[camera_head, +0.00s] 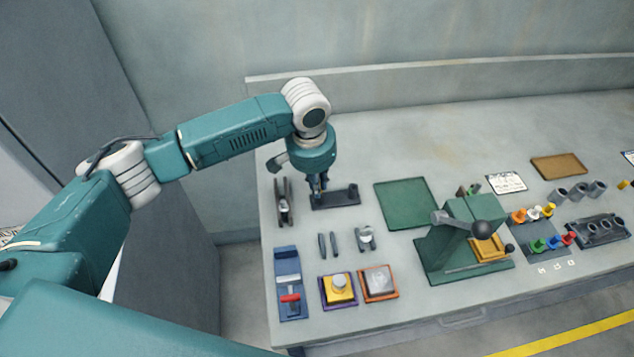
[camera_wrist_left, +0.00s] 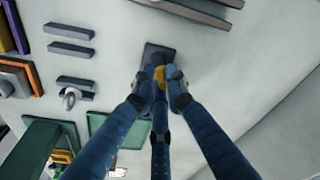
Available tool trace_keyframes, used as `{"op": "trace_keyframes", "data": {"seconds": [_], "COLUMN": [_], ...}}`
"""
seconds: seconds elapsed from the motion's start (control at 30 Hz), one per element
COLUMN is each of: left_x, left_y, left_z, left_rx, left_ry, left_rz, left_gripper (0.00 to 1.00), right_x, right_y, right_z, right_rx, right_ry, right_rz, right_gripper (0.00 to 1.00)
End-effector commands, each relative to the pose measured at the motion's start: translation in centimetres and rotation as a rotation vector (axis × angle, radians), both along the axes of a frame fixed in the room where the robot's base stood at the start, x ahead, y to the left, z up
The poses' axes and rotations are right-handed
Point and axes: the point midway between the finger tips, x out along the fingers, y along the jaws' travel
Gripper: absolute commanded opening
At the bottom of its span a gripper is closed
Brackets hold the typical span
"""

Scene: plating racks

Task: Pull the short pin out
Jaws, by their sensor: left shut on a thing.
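My left gripper (camera_head: 317,192) reaches down over a dark block (camera_head: 345,196) near the back left of the bench. The left wrist view shows the gripper's blue fingers (camera_wrist_left: 160,88) closed together on a small yellow piece (camera_wrist_left: 160,73), which I take to be the short pin. The dark block (camera_wrist_left: 153,52) lies right behind the fingertips there. The fingers hide most of the pin, and I cannot tell whether it still sits in the block. My right gripper is not in view.
A dark clamp-like tool (camera_head: 284,205) lies left of the block, and two dark bars (camera_head: 328,245) lie in front of it. A green mat (camera_head: 405,204) and a green lever press (camera_head: 462,240) stand to the right. The bench behind is clear.

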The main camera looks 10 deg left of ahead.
Motion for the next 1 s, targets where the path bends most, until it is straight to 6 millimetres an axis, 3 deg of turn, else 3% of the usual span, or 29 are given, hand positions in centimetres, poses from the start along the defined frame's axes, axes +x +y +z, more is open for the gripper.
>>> {"op": "trace_keyframes", "data": {"seconds": [1.0], "left_x": [0.6], "left_y": [-0.1], "left_z": [0.9], "left_rx": [-0.006], "left_ry": [-0.018], "left_rz": [0.119], "left_gripper": [0.00], "right_x": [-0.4], "right_y": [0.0], "right_z": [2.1], "right_rx": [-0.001], "right_ry": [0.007], "right_rz": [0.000], "right_gripper": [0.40]}}
